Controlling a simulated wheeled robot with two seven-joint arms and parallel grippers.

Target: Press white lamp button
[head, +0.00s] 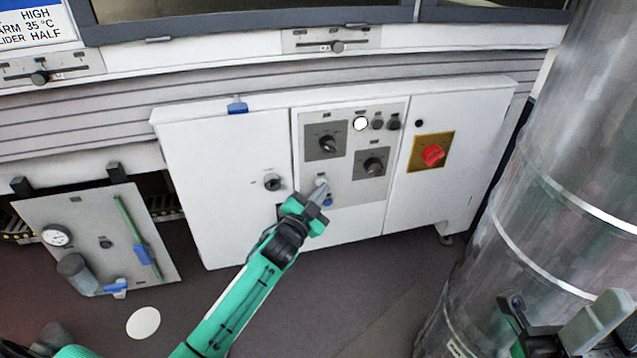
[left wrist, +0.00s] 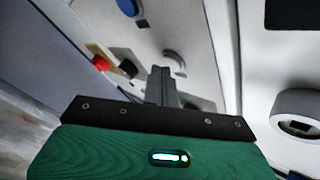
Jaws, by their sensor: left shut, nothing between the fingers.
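The grey control panel (head: 345,190) is on the front of a white cabinet. A white round lamp (head: 360,123) is at its top, beside two dark lamps. A pale round button (head: 321,181) is low on the panel, with a blue button (head: 327,201) just below it. My left gripper (head: 320,191) is shut and empty, its fingertips at these two buttons. In the left wrist view the closed fingers (left wrist: 161,86) point at the pale button (left wrist: 175,61); contact cannot be told. The blue button (left wrist: 128,7) is farther up. My right gripper (head: 555,322) is partly in view at bottom right.
A red knob on a yellow plate (head: 433,153) is on the cabinet's right side. Two black dials are on the panel. A round knob (head: 272,182) is left of my gripper. A large metal duct (head: 560,180) stands at right. A gauge board (head: 95,240) is at left.

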